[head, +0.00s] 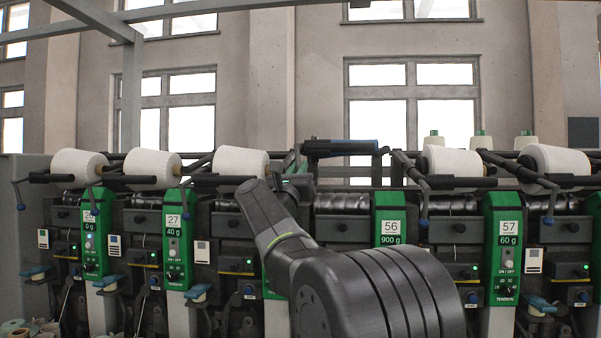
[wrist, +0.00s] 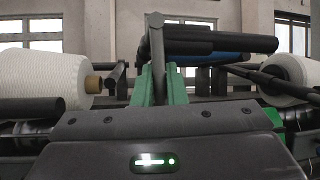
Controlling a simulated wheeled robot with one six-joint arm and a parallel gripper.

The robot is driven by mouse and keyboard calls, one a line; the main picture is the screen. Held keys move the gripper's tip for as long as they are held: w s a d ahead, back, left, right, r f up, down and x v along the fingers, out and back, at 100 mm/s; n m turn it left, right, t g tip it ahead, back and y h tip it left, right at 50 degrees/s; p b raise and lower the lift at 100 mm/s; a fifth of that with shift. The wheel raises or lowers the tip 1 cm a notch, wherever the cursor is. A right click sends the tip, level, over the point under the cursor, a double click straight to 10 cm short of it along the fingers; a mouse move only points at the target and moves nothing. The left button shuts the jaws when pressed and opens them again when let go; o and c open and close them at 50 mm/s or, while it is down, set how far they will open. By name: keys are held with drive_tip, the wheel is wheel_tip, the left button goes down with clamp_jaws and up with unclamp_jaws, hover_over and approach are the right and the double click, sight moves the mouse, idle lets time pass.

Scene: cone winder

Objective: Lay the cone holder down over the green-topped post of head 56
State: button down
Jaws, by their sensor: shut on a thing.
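The cone holder (head: 335,147) of head 56 is a dark bar without a cone, raised above the machine. In the wrist view the holder (wrist: 215,40) runs right from a grey link, roughly level. My gripper (wrist: 159,80) has its green fingers shut on that link. In the head view my arm hides most of the gripper. The green-topped post (head: 389,215) of head 56, marked 900 g, stands right of and below the holder. My arm covers its lower part. A green corner (wrist: 275,117) at the right of the wrist view may be this post.
White cones lie on holders at the left (head: 242,161) and right (head: 452,162); a cone (wrist: 42,80) is close left of my gripper in the wrist view. A blue bar (head: 362,141) lies behind the holder. Space above the holder is clear.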

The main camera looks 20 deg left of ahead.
drive_tip(key=shift+a+m+h, duration=0.15)
drive_tip(key=shift+m+h, duration=0.15)
drive_tip(key=shift+m, duration=0.1)
drive_tip(key=c, duration=1.5)
unclamp_jaws()
drive_tip(key=shift+s, duration=0.1)
drive_tip(key=b+v, duration=0.3)
drive_tip(key=v, duration=1)
drive_tip(key=shift+s+f, duration=0.2)
drive_tip(key=shift+s, duration=0.15)
drive_tip(key=p+x, duration=0.3)
drive_tip(key=x, duration=1.1)
drive_tip(key=shift+w, duration=0.1)
